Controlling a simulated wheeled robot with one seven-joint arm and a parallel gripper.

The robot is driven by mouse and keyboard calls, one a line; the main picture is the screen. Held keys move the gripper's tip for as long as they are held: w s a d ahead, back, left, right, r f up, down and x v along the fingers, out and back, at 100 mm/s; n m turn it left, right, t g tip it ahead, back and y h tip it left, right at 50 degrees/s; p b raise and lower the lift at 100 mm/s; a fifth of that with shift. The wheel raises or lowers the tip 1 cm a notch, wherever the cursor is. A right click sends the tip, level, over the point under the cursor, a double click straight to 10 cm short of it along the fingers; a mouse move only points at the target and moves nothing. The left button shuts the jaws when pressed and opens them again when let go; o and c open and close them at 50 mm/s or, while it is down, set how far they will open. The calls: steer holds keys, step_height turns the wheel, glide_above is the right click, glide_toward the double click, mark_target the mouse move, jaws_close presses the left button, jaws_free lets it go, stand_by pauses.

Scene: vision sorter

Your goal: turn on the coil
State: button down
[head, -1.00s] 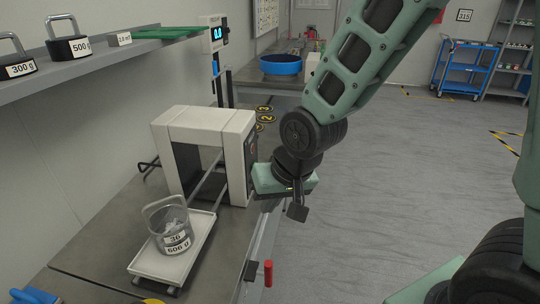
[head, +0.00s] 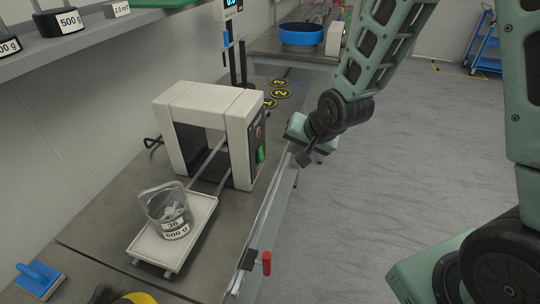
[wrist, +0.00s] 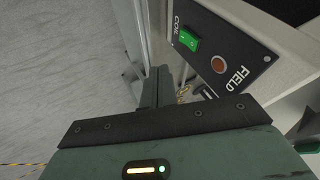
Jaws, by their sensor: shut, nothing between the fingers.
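The coil (head: 210,100) is a white arch-shaped frame standing on the bench. Its dark end panel (head: 257,140) carries a green rocker switch (head: 261,154) and a dull reddish-brown round lamp (head: 258,131). In the wrist view, the green switch (wrist: 190,39) sits beside the label COIL, and the lamp (wrist: 218,65) sits beside the label FIELD. My gripper (head: 304,159) is shut and empty, to the right of the panel and apart from it. In the wrist view, my gripper's dark fingers (wrist: 157,85) are together, below and left of the switch.
A red-handled lever (head: 266,263) sticks out at the bench's front edge. A shelf of weights hangs left.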

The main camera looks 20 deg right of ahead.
mark_target(261, 154)
steer(key=w+a+f+p, duration=0.2)
steer(key=w+a+f, duration=0.2)
steer(key=w+f, duration=0.3)
steer(key=shift+a+f, duration=0.3)
steer(key=shift+f, duration=0.05)
steer(key=shift+w, duration=0.1)
steer(key=shift+w+a+f+b, duration=0.15)
steer(key=shift+a+f+b, duration=0.1)
steer(key=shift+f+b, duration=0.1)
steer(key=shift+r, duration=0.25)
steer(key=shift+r+p, duration=0.1)
steer(key=shift+p, duration=0.2)
